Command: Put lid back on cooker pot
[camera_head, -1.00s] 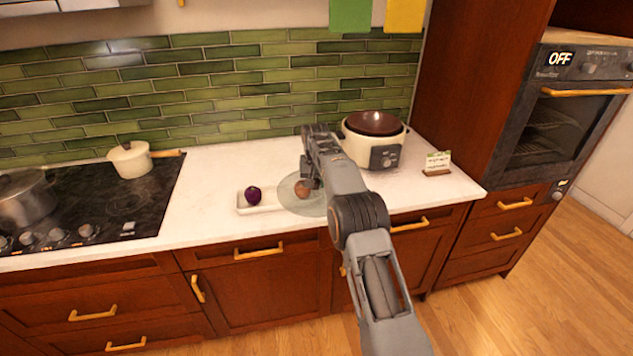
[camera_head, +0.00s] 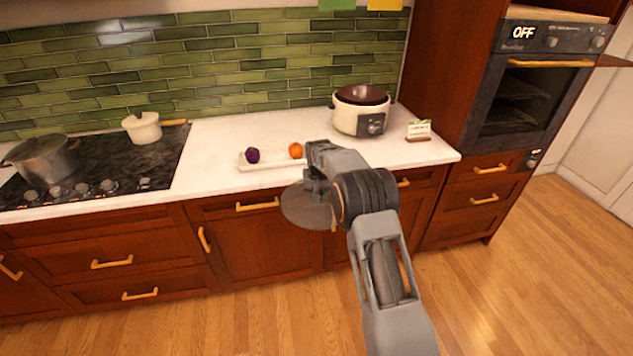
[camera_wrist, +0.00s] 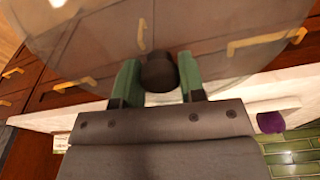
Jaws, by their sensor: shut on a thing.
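The cooker pot (camera_head: 350,122) is white with a dark brown inner pot and stands uncovered at the right end of the counter. The round see-through lid (camera_head: 303,212) hangs in front of the counter's front edge. My gripper (camera_head: 314,185) is shut on the lid's dark knob (camera_wrist: 159,72). In the wrist view the green fingers (camera_wrist: 158,80) stand on both sides of the knob, and the lid (camera_wrist: 215,35) spreads beyond them. The gripper is in front of and to the left of the cooker pot, apart from it.
A white tray (camera_head: 272,166) with a purple onion (camera_head: 252,155) and an orange vegetable (camera_head: 296,150) lies on the counter. A small sign (camera_head: 419,130) stands right of the cooker. A stove (camera_head: 110,160) with two pots is at left. The counter behind the tray is clear.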

